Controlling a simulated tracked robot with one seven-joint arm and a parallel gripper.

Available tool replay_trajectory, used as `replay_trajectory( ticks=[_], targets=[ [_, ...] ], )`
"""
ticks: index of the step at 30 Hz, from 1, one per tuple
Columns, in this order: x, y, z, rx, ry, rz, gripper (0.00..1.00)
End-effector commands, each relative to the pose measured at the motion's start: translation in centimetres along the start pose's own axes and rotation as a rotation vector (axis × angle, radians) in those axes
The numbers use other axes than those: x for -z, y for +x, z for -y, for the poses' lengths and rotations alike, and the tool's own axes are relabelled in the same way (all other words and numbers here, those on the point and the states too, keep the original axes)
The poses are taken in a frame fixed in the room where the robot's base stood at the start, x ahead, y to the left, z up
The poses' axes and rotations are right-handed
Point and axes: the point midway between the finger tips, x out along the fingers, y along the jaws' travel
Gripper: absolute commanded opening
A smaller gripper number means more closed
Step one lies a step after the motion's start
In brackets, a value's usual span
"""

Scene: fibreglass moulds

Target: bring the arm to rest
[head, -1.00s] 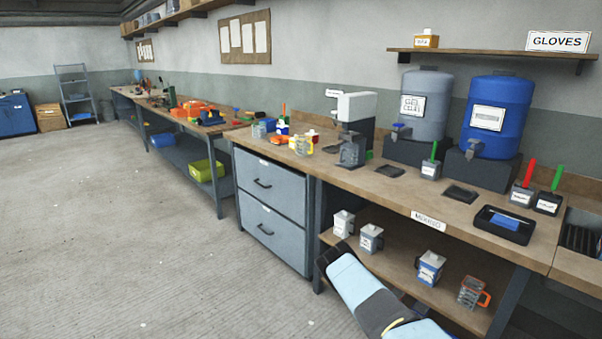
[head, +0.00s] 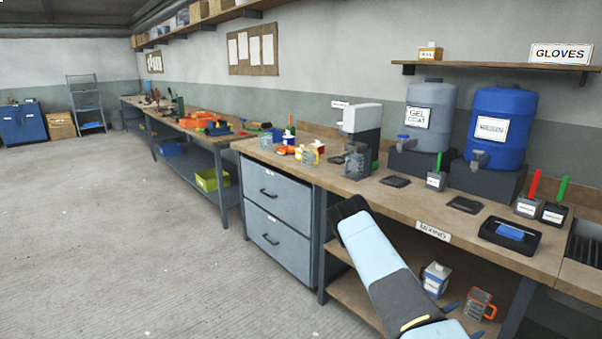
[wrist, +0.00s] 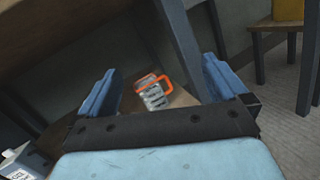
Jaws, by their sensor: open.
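My arm (head: 375,255), light blue and dark grey, rises in front of the mixing bench with its elbow near the bench's front edge. In the wrist view, my gripper (wrist: 160,72) has its two blue fingers spread wide apart, with nothing held between them. In the head view only small blue finger parts of it show near the lower shelf (head: 350,293). A clear cup with an orange handle (wrist: 153,96) shows between the fingers, beyond them and apart from them. In the head view this cup (head: 479,304) is on the lower shelf.
A white and blue lidded container (head: 435,281) stands on the lower shelf beside my arm. The mixing bench top (head: 400,205) holds dispensers, tool pots and a black tray (head: 509,233). A grey drawer unit (head: 277,212) stands left of my arm. Open floor (head: 130,240) lies further left.

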Motion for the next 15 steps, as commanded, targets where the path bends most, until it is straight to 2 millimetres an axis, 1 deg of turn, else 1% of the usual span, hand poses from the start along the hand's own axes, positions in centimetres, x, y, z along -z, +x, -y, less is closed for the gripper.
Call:
replay_trajectory(
  ticks=[1,6,15],
  targets=[
    [-1.4,0.1,-0.7,0.038,0.030,0.012,1.00],
    [-5.3,0.0,-2.2,0.161,0.108,0.041,1.00],
    [-11.9,-0.8,-3.7,0.384,0.251,0.059,1.00]
  ],
)
